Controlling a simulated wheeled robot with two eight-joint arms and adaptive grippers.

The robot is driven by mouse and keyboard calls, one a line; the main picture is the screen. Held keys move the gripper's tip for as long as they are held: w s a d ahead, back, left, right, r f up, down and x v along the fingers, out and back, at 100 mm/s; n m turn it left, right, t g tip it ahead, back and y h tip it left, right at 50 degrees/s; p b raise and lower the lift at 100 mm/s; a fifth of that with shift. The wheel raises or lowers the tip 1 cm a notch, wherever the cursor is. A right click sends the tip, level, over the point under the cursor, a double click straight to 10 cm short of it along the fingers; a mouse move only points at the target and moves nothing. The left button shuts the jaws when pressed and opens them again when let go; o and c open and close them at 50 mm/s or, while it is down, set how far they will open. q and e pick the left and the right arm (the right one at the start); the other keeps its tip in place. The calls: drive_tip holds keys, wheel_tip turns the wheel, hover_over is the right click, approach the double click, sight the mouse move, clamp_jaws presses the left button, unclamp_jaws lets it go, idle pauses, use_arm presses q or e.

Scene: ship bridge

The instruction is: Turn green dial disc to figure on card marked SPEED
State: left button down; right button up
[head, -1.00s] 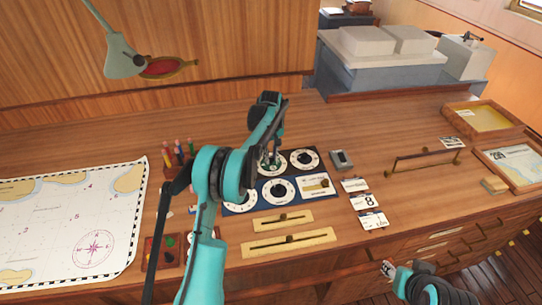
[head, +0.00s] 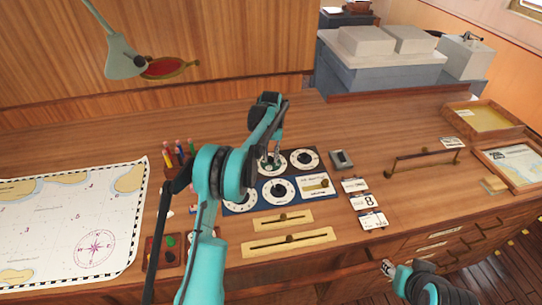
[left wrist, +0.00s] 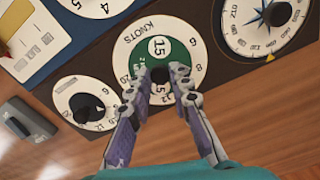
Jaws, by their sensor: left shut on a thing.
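The green dial disc (left wrist: 180,52) sits inside a white ring lettered KNOTS in the left wrist view. A white patch with 15 shows on the disc. In the head view the disc (head: 263,167) is mostly hidden by my arm. My left gripper (left wrist: 161,76) is shut on the dark knob at the disc's centre; it also shows in the head view (head: 271,160). Several white cards lie right of the dial panel; the middle card (head: 369,201) shows a large 8. Its small lettering is unreadable. My right gripper (head: 388,268) is at the desk's front edge, its fingers unclear.
Other white dials (head: 304,160) surround the green one on the dark panel. Brass slider plates (head: 283,221) lie in front. A grey box (head: 341,160) and a brass-ended rail (head: 424,160) stand to the right. A chart (head: 75,220) covers the left desk.

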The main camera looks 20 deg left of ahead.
sight(271, 159)
idle(0.5)
use_arm(q)
drive_tip(key=c, duration=1.4)
unclamp_jaws()
drive_tip(key=shift+o, duration=0.2)
drive_tip(key=shift+r, duration=0.1)
wheel_tip(271, 159, up, 12)
